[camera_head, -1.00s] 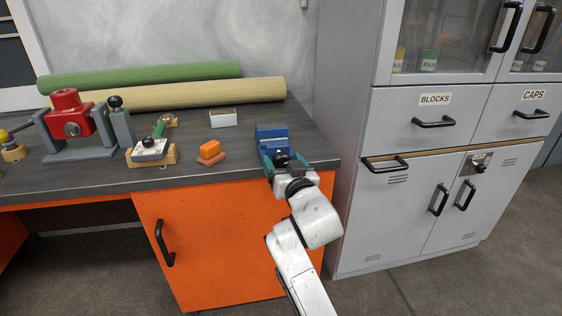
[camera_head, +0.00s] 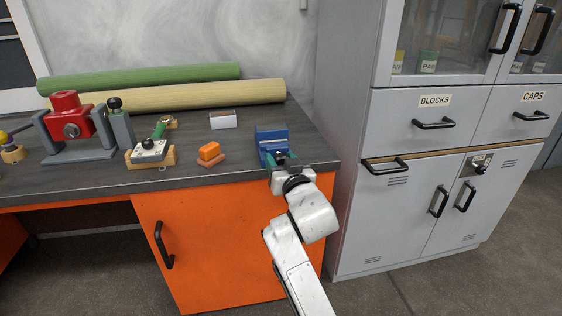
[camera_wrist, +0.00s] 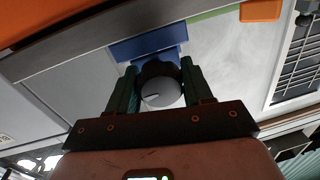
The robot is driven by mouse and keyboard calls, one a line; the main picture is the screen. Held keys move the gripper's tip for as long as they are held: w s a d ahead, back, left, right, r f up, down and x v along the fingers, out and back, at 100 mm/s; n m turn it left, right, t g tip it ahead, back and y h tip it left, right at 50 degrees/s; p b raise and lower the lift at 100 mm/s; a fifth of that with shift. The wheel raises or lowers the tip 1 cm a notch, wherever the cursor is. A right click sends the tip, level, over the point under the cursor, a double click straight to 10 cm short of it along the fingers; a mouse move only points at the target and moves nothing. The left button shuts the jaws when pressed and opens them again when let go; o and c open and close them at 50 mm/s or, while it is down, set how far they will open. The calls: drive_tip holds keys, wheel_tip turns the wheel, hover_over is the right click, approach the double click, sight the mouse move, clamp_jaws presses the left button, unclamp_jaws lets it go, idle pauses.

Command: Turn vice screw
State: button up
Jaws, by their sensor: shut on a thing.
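The blue vice (camera_head: 271,136) stands at the right front corner of the workbench. In the wrist view its blue body (camera_wrist: 150,42) lies beyond the fingers. The vice screw's round knob (camera_wrist: 160,93) has a dark grip, a grey end face and a short dark mark. It sits between the two green fingers of my gripper (camera_wrist: 158,68). My gripper (camera_head: 283,158) is shut on this knob at the bench's front edge. In the head view the gripper mostly hides the knob.
An orange block (camera_head: 209,151), a white open box (camera_head: 223,119) and a red press-like device (camera_head: 71,115) stand left on the bench. Rolls (camera_head: 190,95) lie at the back. A grey cabinet (camera_head: 345,190) rises close to my gripper's right.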

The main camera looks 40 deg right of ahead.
drive_tip(key=shift+c, duration=0.7)
drive_tip(key=shift+r+n+p, duration=0.1)
drive_tip(key=shift+n+p, duration=0.4)
drive_tip(key=shift+p, duration=0.05)
drive_tip(key=n+p, duration=0.2)
drive_tip(key=p, duration=0.1)
drive_tip(key=shift+r+n, duration=0.15)
drive_tip(key=shift+n, duration=0.25)
drive_tip(key=n+p, duration=0.2)
drive_tip(key=n, duration=0.1)
drive_tip(key=shift+g+p, duration=0.4)
drive_tip(key=n+p, duration=0.2)
drive_tip(key=n, duration=0.1)
drive_tip(key=shift+a+n, duration=0.1)
drive_tip(key=shift+n, duration=0.3)
drive_tip(key=n+p, duration=0.1)
drive_tip(key=n, duration=0.1)
drive_tip(key=n+g+p, duration=0.1)
drive_tip(key=n, duration=0.1)
drive_tip(key=shift+f+n+h, duration=0.2)
drive_tip(key=shift+n+h, duration=0.2)
drive_tip(key=n+p, duration=0.1)
drive_tip(key=n, duration=0.3)
drive_tip(key=shift+f+n+h, duration=0.15)
drive_tip(key=shift+n+h, duration=0.15)
drive_tip(key=shift+n, duration=0.1)
drive_tip(key=shift+a, duration=0.1)
